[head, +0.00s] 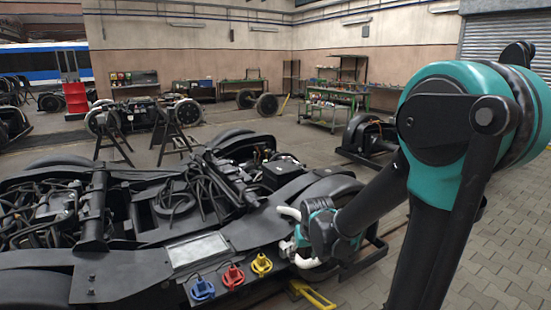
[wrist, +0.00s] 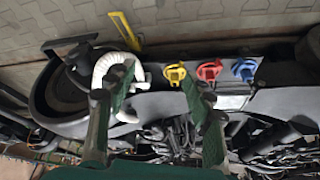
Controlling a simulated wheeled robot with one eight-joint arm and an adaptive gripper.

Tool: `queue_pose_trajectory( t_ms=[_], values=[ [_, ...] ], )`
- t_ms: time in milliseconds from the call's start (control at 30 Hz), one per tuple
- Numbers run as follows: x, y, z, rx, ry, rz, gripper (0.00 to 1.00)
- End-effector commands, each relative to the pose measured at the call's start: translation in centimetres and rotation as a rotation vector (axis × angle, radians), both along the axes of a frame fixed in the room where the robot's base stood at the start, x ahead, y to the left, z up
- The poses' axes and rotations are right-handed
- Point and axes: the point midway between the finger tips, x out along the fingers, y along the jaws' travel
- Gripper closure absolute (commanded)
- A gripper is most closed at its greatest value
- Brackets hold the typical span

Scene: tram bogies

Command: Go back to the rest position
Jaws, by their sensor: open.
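My gripper (wrist: 156,82) is open in the wrist view, its two green-lined fingers apart with nothing gripped between them. The left finger overlaps a white curved pipe (wrist: 103,68) in the picture; I cannot tell whether they touch. In the head view my arm reaches down at the right to the near bogie (head: 120,273), and my wrist hides the fingers. White curved pieces (head: 305,262) show beside the wrist. Yellow (head: 261,264), red (head: 233,276) and blue (head: 203,289) fittings sit in a row on the bogie's edge, left of the wrist.
The bogie's dark frame, with cables and wheels, fills the lower left of the head view. A yellow bar (head: 312,295) lies low by its near end. Another bogie on stands (head: 150,115) and workbenches (head: 330,108) are farther back. Paved floor (head: 490,240) is clear at right.

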Motion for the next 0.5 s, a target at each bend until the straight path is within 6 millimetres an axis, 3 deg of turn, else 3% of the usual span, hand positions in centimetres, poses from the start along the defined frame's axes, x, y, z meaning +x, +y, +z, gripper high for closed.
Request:
queue_pose_trajectory(
  t_ms=[33,200,400,500],
  values=[
    [-1.7,-1.7,0.2,0.0,0.002,-0.026,0.47],
    [-6.8,-5.9,0.0,0.002,0.009,-0.09,0.47],
    [-11.7,-8.8,-0.9,0.002,0.016,-0.149,0.47],
    [-13.1,-9.4,-1.3,0.003,0.019,-0.166,0.47]
  ],
)
